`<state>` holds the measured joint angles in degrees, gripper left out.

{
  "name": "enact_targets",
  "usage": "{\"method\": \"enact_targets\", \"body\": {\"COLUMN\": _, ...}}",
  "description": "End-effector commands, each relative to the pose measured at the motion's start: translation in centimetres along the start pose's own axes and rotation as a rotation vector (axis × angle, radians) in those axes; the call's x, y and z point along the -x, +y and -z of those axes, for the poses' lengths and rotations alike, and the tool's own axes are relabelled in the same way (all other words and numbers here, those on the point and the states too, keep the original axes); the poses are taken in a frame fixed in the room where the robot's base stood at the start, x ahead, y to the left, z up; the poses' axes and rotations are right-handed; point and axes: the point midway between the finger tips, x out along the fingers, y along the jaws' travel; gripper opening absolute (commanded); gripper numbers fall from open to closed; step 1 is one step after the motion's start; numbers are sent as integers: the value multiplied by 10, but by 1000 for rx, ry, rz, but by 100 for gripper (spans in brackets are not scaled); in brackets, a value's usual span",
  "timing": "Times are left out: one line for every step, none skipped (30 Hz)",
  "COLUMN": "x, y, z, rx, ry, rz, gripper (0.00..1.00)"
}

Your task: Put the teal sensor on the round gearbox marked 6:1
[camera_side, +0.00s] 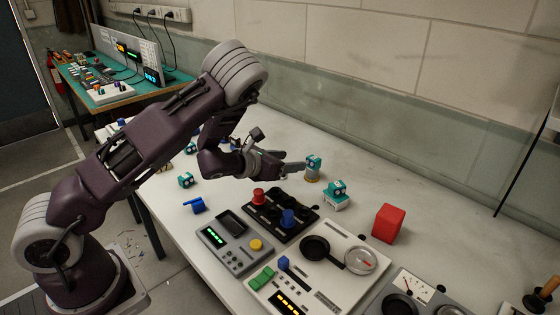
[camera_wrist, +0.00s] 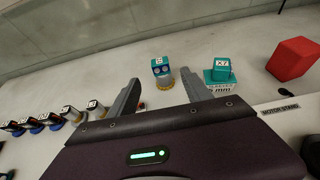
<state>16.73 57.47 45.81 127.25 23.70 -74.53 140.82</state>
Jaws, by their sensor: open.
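A teal sensor block (camera_side: 313,162) sits upright on a round gearbox (camera_side: 312,176) with a yellowish base. In the wrist view the same teal block (camera_wrist: 161,66) and round gearbox (camera_wrist: 165,82) show between and just beyond my fingertips. My gripper (camera_wrist: 160,78) is open and empty, its fingers apart on either side. In the side view my gripper (camera_side: 298,168) points right, close to this stack. I cannot read the 6:1 mark.
A red block (camera_side: 388,223) stands to the right. Panels with knobs (camera_side: 280,214) and dials (camera_side: 360,260) fill the near bench. Another teal block (camera_side: 185,180) lies at left. Several small motor-like units (camera_wrist: 70,112) stand at left in the wrist view. The bench toward the wall is clear.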

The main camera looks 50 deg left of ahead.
Motion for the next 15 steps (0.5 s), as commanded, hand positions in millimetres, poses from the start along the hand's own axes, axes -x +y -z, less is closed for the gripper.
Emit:
{"method": "enact_targets", "body": {"x": 2, "y": 0, "z": 0, "rx": 0, "ry": 0, "rz": 0, "gripper": 57}}
{"method": "enact_targets", "body": {"x": 2, "y": 0, "z": 0, "rx": 0, "ry": 0, "rz": 0, "gripper": 57}}
{"method": "enact_targets", "body": {"x": 2, "y": 0, "z": 0, "rx": 0, "ry": 0, "rz": 0, "gripper": 57}}
{"method": "enact_targets", "body": {"x": 2, "y": 0, "z": 0, "rx": 1, "ry": 0, "rz": -1, "gripper": 57}}
{"method": "enact_targets", "body": {"x": 3, "y": 1, "z": -2, "rx": 12, "ry": -1, "rz": -4, "gripper": 57}}
{"method": "enact_targets", "body": {"x": 4, "y": 2, "z": -7, "rx": 54, "ry": -2, "rz": -17, "gripper": 57}}
{"method": "enact_targets", "body": {"x": 6, "y": 5, "z": -12, "rx": 110, "ry": -3, "rz": -35, "gripper": 57}}
{"method": "enact_targets", "body": {"x": 10, "y": 8, "z": -20, "rx": 191, "ry": -1, "rz": -60, "gripper": 57}}
{"method": "enact_targets", "body": {"x": 17, "y": 14, "z": -32, "rx": 341, "ry": 0, "rz": -102, "gripper": 57}}
{"method": "enact_targets", "body": {"x": 24, "y": 18, "z": -42, "rx": 478, "ry": 1, "rz": -137, "gripper": 57}}
{"method": "enact_targets", "body": {"x": 34, "y": 21, "z": -52, "rx": 632, "ry": 3, "rz": -173, "gripper": 57}}
{"method": "enact_targets", "body": {"x": 50, "y": 22, "z": -64, "rx": 851, "ry": 8, "rz": -220, "gripper": 57}}
{"method": "enact_targets", "body": {"x": 64, "y": 22, "z": -72, "rx": 1019, "ry": 12, "rz": -253, "gripper": 57}}
{"method": "enact_targets", "body": {"x": 80, "y": 20, "z": -78, "rx": 1185, "ry": 19, "rz": -286, "gripper": 57}}
{"method": "enact_targets", "body": {"x": 103, "y": 13, "z": -86, "rx": 1408, "ry": 30, "rz": -327, "gripper": 57}}
